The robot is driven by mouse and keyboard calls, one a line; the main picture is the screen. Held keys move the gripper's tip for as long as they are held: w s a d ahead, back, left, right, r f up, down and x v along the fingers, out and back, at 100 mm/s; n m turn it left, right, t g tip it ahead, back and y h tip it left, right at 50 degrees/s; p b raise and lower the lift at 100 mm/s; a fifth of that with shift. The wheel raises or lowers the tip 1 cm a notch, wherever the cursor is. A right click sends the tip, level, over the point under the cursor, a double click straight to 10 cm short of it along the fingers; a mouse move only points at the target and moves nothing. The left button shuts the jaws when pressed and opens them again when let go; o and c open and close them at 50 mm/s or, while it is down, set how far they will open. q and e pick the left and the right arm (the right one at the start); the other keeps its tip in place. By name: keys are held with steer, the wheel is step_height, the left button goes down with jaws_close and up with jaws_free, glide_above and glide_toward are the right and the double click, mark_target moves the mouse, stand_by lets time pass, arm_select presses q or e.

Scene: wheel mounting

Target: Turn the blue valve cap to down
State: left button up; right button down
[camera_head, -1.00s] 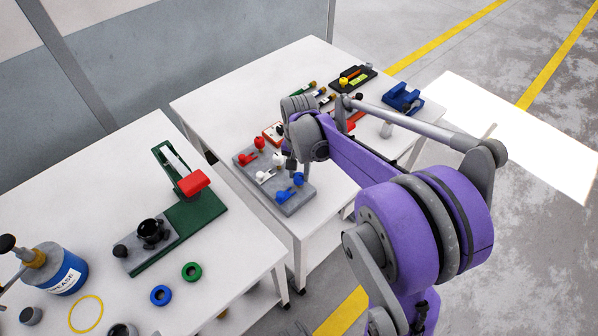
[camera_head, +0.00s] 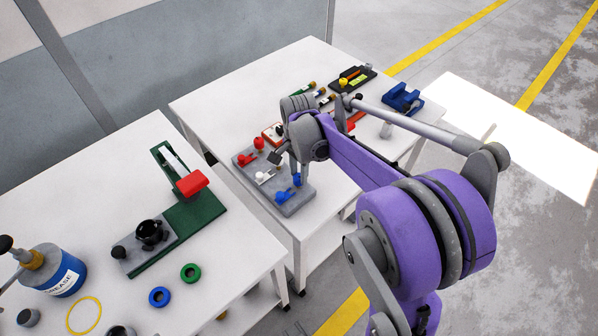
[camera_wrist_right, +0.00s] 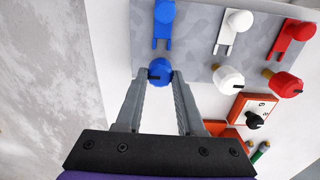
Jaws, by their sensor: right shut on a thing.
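The blue valve cap (camera_wrist_right: 160,70) has a dark mark on its lower left face in the right wrist view. It sits at the edge of the grey valve board (camera_wrist_right: 200,58), below a blue lever (camera_wrist_right: 162,40) with a round knob. In the head view the blue cap (camera_head: 297,179) shows beside my right gripper (camera_head: 294,168). In the right wrist view my right gripper (camera_wrist_right: 160,78) has one finger on each side of the blue cap and is shut on it. My left gripper is not in view.
An orange-red box (camera_wrist_right: 245,115) lies beyond. A second table (camera_head: 110,210) holds a green fixture (camera_head: 197,218) and a grease can (camera_head: 62,270).

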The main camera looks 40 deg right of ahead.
mark_target(298, 177)
stand_by(0.3)
steer(key=c, duration=0.5)
jaws_free()
steer(key=shift+a, duration=0.1)
steer(key=shift+r, duration=0.1)
step_height(298, 177, up, 11)
steer(key=shift+f+p, duration=0.15)
steer(key=shift+p, duration=0.4)
steer(key=s+a+f+n+t+p, duration=0.1)
steer(key=s+a+n, duration=0.3)
steer(key=a+n, duration=0.1)
steer(key=s+a+f+n+t+p, duration=0.1)
steer(key=s+a+n+t+p, duration=0.1)
steer(key=s+a+n, duration=0.3)
steer(key=s+a+f+n+t+p, duration=0.1)
steer(key=s+a+n+t, duration=0.1)
steer(key=s+a+n, duration=0.3)
steer(key=shift+s+a+f+n, duration=0.1)
steer(key=shift+f+n, duration=0.25)
steer(key=shift+n, duration=0.75)
